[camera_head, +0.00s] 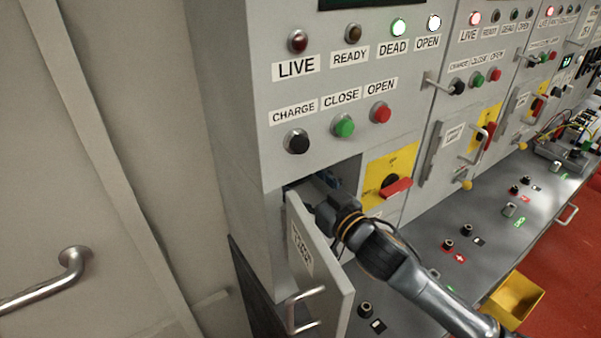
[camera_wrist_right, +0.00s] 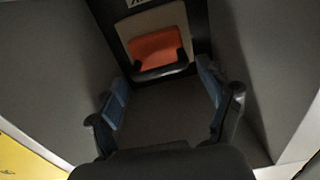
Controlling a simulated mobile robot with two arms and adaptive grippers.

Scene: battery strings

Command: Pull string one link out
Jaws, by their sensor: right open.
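The link shows in the right wrist view as an orange block (camera_wrist_right: 157,50) with a dark bar along its lower edge, on a beige backing (camera_wrist_right: 180,20) at the back of a dark compartment. My right gripper (camera_wrist_right: 163,82) is open, its blue-padded fingers spread left and right, short of the orange block and apart from it. In the head view my right gripper (camera_head: 325,184) reaches into the opening of the nearest cabinet (camera_head: 240,110), with its tips partly hidden inside. The cabinet door (camera_head: 318,268) hangs open beside my wrist. My left gripper is not in view.
A yellow plate with a red rotary handle (camera_head: 397,188) sits right of my wrist. A yellow bin (camera_head: 513,298) is lower right.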

